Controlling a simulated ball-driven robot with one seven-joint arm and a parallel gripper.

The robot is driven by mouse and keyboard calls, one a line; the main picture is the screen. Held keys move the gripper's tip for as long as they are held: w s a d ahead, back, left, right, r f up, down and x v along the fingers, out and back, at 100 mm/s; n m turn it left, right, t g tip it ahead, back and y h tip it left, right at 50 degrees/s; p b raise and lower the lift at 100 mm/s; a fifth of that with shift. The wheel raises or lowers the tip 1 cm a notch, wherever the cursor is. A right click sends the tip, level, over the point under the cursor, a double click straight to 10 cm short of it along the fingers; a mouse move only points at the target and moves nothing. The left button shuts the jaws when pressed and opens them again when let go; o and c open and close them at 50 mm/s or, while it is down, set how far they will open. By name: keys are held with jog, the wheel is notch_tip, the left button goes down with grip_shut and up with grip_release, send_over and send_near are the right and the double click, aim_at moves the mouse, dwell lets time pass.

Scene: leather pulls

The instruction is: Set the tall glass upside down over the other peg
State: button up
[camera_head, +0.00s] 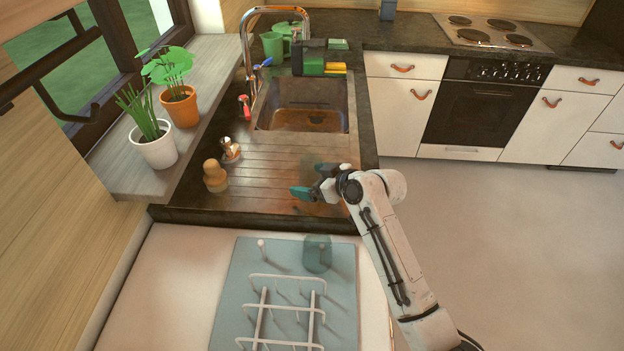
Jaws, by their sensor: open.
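A tinted see-through glass (317,254) stands on the pale blue drying rack's base (235,300), at its back right. It seems upside down over a peg, whose tip shows faintly through it. The other peg (262,244), with a pale tip, stands bare to its left. My gripper (309,181) is open above the ribbed drainboard, beyond the rack and apart from both pegs. One teal finger shows clearly. A faint dark see-through shape lies by the other finger; I cannot tell whether it is a glass.
White wire rails (287,277) rise from the rack's front part. A wooden shaker (214,176) and a shiny metal item (230,149) stand on the drainboard's left (265,185). The sink (303,104) and faucet (248,50) lie beyond. Potted plants (179,105) line the sill.

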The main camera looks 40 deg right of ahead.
jog(key=shift+r, duration=0.25)
jog(key=b+v, duration=0.1)
jog(key=v, duration=1.1)
jog(key=shift+a+f, duration=0.1)
jog(key=shift+f, duration=0.05)
